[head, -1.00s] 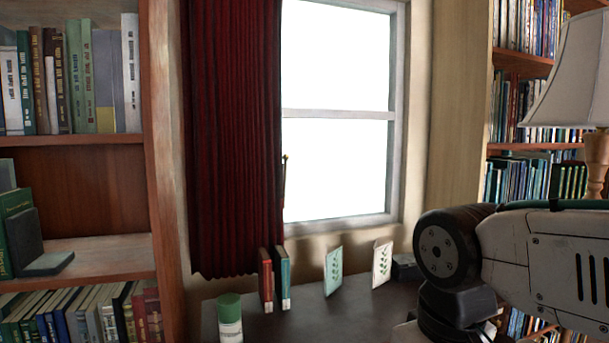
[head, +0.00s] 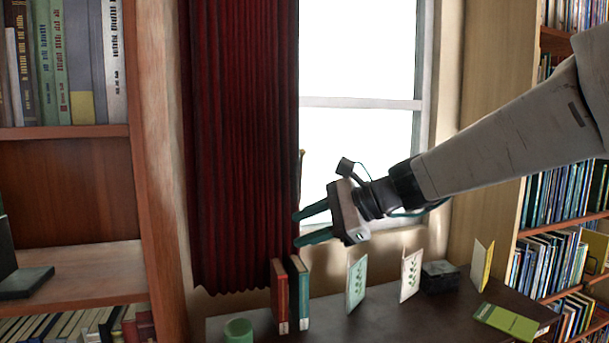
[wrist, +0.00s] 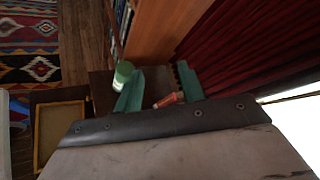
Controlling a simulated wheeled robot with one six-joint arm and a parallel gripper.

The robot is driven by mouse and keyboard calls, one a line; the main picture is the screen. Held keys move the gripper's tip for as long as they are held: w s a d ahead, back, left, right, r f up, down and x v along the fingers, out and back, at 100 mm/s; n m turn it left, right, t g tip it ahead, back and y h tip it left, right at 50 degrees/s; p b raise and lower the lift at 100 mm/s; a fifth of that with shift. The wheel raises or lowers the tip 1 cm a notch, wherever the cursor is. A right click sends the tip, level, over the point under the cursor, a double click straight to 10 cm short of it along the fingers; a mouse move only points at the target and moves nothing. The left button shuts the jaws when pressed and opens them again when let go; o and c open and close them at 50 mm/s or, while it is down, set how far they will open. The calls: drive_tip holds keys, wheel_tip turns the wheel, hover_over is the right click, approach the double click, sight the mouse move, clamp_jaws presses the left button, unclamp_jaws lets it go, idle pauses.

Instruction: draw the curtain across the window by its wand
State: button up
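The dark red curtain (head: 235,150) hangs in folds over the left part of the bright window (head: 355,60). The wand (head: 301,158) is a thin stick along the curtain's right edge; only its upper end shows clearly, and its lower part is hard to make out near my fingers. My gripper (head: 297,229) is open, its two green fingers apart and pointing left at the curtain's right edge; I cannot tell whether they touch it. In the wrist view the open fingers (wrist: 158,72) show with the curtain (wrist: 235,45) to their right. The wand cannot be made out there.
A dark table (head: 390,320) stands below, bearing a red book (head: 279,295), a teal book (head: 300,290), cards (head: 356,283), a dark box (head: 440,277) and a green-capped container (head: 238,331). Bookshelves flank both sides (head: 135,200). A picture frame (wrist: 60,135) lies lower left in the wrist view.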

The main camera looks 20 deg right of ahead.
drive_tip(key=w+d+r+m+t, duration=0.2)
drive_tip(key=w+d+m, duration=0.1)
drive_tip(key=w+m, duration=0.15)
drive_tip(key=w+d+r+m+t, duration=0.2)
drive_tip(key=w+m+t, duration=0.1)
drive_tip(key=w, duration=0.3)
drive_tip(key=m+t, duration=0.3)
drive_tip(key=m, duration=0.2)
approach(300, 173)
drive_tip(key=a, duration=0.1)
drive_tip(key=shift+h, duration=0.3)
drive_tip(key=x, duration=0.7)
drive_tip(key=shift+w+d+r, duration=0.15)
drive_tip(key=shift+w+d, duration=0.05)
drive_tip(key=shift+d, duration=0.1)
drive_tip(key=shift+w+a, duration=0.3)
drive_tip(key=shift+w, duration=0.15)
drive_tip(key=shift+c, duration=0.3)
clamp_jaws()
